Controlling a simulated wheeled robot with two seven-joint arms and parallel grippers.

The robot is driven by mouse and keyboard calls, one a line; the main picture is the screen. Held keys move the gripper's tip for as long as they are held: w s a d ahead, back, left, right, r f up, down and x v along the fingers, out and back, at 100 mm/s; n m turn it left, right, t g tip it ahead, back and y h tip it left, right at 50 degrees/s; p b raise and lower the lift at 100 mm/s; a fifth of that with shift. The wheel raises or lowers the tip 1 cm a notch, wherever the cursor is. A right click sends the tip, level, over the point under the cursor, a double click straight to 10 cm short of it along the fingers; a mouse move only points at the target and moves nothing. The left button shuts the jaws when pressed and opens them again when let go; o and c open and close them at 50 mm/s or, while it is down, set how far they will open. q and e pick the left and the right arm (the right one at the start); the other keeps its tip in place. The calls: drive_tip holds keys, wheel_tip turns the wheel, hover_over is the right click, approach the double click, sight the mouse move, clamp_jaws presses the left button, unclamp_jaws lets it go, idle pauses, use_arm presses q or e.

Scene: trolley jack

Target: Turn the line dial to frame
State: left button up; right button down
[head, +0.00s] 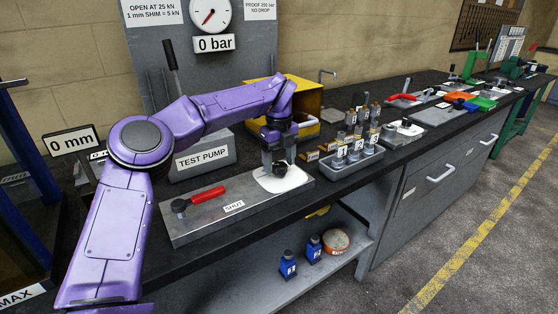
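The line dial appears as a small black knob (280,169) on a white plate (293,181), at the right end of a flat grey panel (245,211) on the bench. My purple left arm reaches in from the left, and my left gripper (277,160) points down over the knob. Its dark fingers are at the knob and partly hide it. I cannot tell whether they are closed on it. The dial's markings are too small or hidden to read. My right gripper is not in view.
A red-handled lever (208,195) beside a "SHUT" label lies on the same panel. The test pump (205,158) stands behind, under a gauge (210,14) with a "0 bar" sign. Blue bottles sit on the lower shelf.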

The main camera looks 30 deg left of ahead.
sight(279, 164)
use_arm(q)
wheel_tip(279, 164, up, 10)
drive_tip(key=p, duration=0.1)
drive_tip(key=shift+r, duration=0.25)
idle(0.4)
